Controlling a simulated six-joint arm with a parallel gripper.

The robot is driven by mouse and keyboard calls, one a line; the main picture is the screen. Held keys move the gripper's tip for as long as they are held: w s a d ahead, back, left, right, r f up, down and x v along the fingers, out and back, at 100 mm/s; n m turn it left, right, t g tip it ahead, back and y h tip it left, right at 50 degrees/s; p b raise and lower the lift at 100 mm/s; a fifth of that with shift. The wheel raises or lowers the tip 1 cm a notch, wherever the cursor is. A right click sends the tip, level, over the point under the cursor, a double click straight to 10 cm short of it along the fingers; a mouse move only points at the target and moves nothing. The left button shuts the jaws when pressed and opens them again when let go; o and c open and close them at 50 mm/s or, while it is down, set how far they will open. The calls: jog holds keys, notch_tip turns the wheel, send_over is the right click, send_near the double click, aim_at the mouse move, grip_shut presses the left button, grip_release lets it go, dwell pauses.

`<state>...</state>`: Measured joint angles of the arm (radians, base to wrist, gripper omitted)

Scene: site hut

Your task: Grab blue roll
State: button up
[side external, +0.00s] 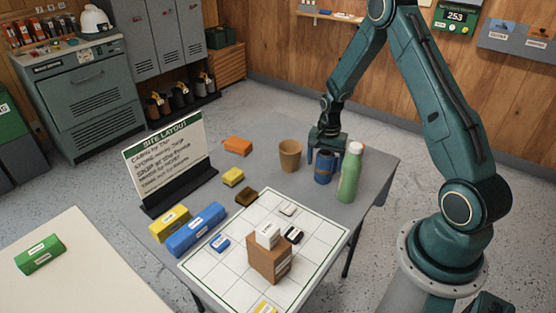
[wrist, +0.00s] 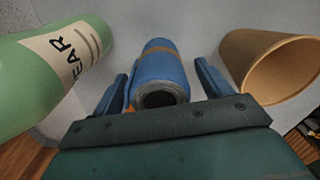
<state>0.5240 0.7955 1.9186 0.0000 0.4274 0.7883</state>
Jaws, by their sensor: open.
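The blue roll (side external: 324,170) stands upright on the grey table near its back right edge, with a brown band around it. It also shows in the wrist view (wrist: 163,66), its dark round end facing the camera. My gripper (side external: 325,157) is open above and around the roll's upper part. In the wrist view my gripper's two blue fingers (wrist: 160,84) lie on either side of the roll. I cannot tell whether either finger touches it.
A green bottle (side external: 349,176) stands close on the roll's right, and a tan cup (side external: 290,155) on its left. A sign (side external: 168,158), coloured blocks and a white grid board (side external: 210,268) with a brown box (side external: 268,262) take up the rest of the table.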

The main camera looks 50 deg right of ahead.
jog(key=c, duration=1.1)
jog(key=shift+r, duration=0.15)
notch_tip(320, 180, up, 20)
jog(key=shift+f, duration=0.15)
dwell(0.4)
